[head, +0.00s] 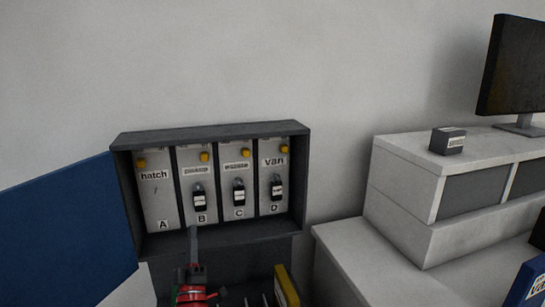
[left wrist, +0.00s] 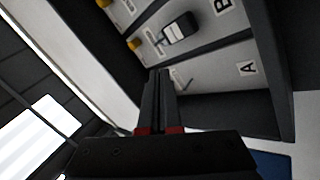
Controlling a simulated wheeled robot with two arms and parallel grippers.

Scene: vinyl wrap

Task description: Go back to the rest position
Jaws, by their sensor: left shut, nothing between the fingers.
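My left gripper (head: 194,232) rises from the bottom of the head view, in front of the lower edge of the wall cabinet (head: 209,133). Its dark fingers are together and empty; they also show in the left wrist view (left wrist: 159,75), pointing towards the cabinet's panels. The cabinet has panels A to D. Panel A (head: 154,200), labelled "hatch", has no fob on it. Black fobs hang on panel B (head: 200,200), panel C (head: 239,196) and panel D (head: 276,190). My right gripper is not in view.
A blue door (head: 70,230) stands open left of the cabinet. Below the cabinet are a yellow item (head: 287,286) and other partly hidden things. A white counter (head: 400,205) at right holds a small dark box (head: 447,143) and a monitor (head: 515,75). The upper wall is clear.

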